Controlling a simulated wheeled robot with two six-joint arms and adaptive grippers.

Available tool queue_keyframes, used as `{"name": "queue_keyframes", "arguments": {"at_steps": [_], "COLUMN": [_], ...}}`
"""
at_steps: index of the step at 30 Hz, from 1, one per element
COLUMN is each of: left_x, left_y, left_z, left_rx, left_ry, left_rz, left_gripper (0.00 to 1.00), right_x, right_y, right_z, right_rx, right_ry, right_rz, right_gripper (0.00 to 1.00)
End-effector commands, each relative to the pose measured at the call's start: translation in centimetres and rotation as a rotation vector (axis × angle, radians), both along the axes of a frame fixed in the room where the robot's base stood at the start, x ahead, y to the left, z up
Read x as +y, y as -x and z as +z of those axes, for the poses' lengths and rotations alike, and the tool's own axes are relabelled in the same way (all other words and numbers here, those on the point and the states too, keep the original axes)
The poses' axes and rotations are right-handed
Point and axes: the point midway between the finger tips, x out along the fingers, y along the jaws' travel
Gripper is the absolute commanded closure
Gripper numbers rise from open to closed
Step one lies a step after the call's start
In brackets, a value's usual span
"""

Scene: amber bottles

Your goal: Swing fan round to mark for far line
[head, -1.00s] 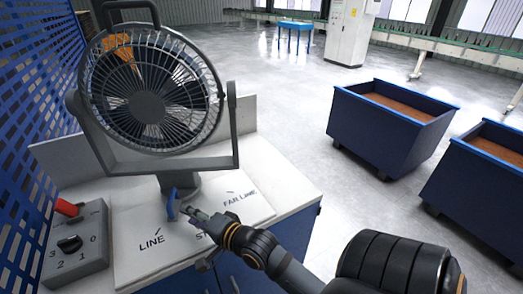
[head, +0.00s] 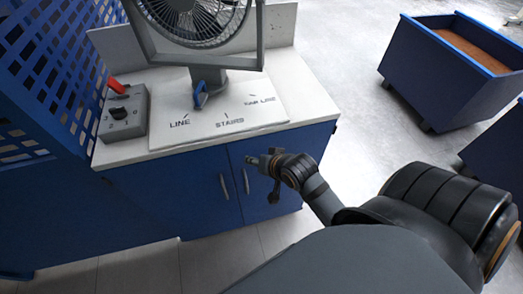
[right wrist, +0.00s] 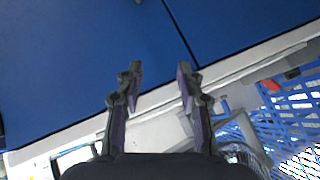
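The grey desk fan (head: 205,22) stands on a white board (head: 265,108) on the cabinet top; its upper part is cut off in the head view. A blue pointer (head: 200,94) at its base points toward the cabinet's front, between the LINE mark (head: 180,122) and the STAIRS mark (head: 229,122). The FAR LINE mark (head: 259,100) lies further right. My right gripper (head: 257,161) is in front of the blue cabinet doors, below the top and apart from the fan. In the right wrist view its two fingers (right wrist: 159,78) are spread with nothing between them. My left gripper is not in view.
A grey switch box (head: 124,112) with a red part and a dial sits left of the board. A blue perforated panel (head: 50,60) rises at the left. Blue bins (head: 440,85) stand on the floor at the right. The floor between cabinet and bins is clear.

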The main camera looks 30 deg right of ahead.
Motion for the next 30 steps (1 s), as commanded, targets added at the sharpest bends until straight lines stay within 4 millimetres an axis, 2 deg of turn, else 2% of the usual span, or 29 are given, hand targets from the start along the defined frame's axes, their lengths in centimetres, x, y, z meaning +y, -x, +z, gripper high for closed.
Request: {"name": "queue_keyframes", "arguments": {"at_steps": [10,16,18,20,23,24,27,30], "left_x": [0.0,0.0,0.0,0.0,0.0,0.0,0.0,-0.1], "left_y": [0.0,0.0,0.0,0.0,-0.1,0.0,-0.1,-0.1], "left_z": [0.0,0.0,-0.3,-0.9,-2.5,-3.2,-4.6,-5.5], "left_rx": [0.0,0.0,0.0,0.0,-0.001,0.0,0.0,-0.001], "left_ry": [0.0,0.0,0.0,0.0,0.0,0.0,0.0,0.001], "left_rz": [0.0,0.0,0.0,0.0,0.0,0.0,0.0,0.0], "left_gripper": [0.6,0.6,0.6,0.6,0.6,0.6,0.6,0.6], "right_x": [-0.1,-0.1,-0.3,-0.6,-1.9,-2.6,-4.0,-4.9], "right_y": [0.3,0.3,0.2,0.1,0.3,0.9,3.3,6.2], "right_z": [-0.4,-0.4,-1.5,-4.2,-12.8,-17.1,-26.9,-33.6], "right_rx": [0.017,0.017,0.027,0.051,0.127,0.166,0.257,0.327], "right_ry": [0.022,0.022,0.027,0.042,0.096,0.124,0.189,0.237], "right_rz": [0.015,0.014,0.015,0.019,0.039,0.054,0.101,0.146], "right_gripper": [0.63,0.88,0.98,1.0,1.0,1.0,1.0,1.0]}}
